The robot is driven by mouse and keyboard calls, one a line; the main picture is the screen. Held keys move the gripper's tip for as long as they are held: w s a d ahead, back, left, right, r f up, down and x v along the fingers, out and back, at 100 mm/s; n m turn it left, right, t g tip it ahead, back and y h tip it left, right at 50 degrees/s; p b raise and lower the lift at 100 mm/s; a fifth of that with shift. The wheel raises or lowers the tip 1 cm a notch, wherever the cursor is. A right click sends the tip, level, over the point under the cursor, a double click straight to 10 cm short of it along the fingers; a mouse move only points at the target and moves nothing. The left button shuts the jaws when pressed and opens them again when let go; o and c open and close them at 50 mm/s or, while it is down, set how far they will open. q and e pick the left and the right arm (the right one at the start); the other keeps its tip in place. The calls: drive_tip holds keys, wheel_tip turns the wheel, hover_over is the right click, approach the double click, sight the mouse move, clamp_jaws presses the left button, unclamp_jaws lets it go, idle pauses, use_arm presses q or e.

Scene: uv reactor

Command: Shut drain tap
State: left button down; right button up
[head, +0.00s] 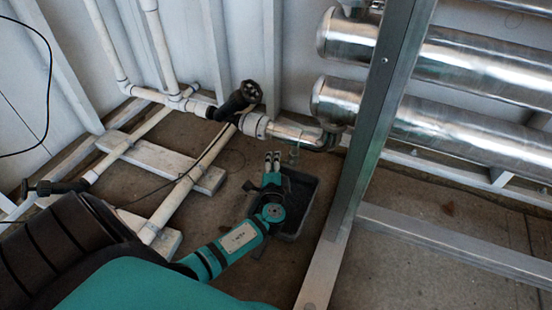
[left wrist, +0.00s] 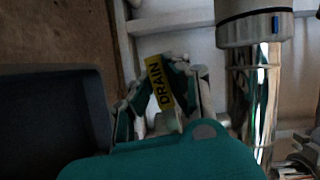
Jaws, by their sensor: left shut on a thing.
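My left gripper (head: 272,157) reaches up from below in the head view, under the white pipe fitting and over the dark tray (head: 312,200). In the left wrist view its fingers (left wrist: 165,88) are closed around the drain tap's yellow handle (left wrist: 160,84), which is marked DRAIN and stands slightly tilted. The gripper is shut on this handle. The tap's body is mostly hidden behind the fingers and my teal gripper housing. The dark tray also shows at the left of the wrist view (left wrist: 50,112). My right gripper is not in view.
Shiny steel cylinders (head: 450,60) and a grey metal frame post (head: 372,120) stand to the right. White floor pipes (head: 185,185) lie to the left.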

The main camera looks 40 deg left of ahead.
use_arm(q)
drive_tip(key=shift+a+r+m+t+b, duration=0.1)
drive_tip(key=shift+r+m+t+b, duration=0.2)
drive_tip(key=shift+r+m, duration=0.4)
drive_tip(key=shift+f, duration=0.1)
drive_tip(key=c, duration=1.3)
unclamp_jaws()
drive_tip(key=shift+o, duration=0.2)
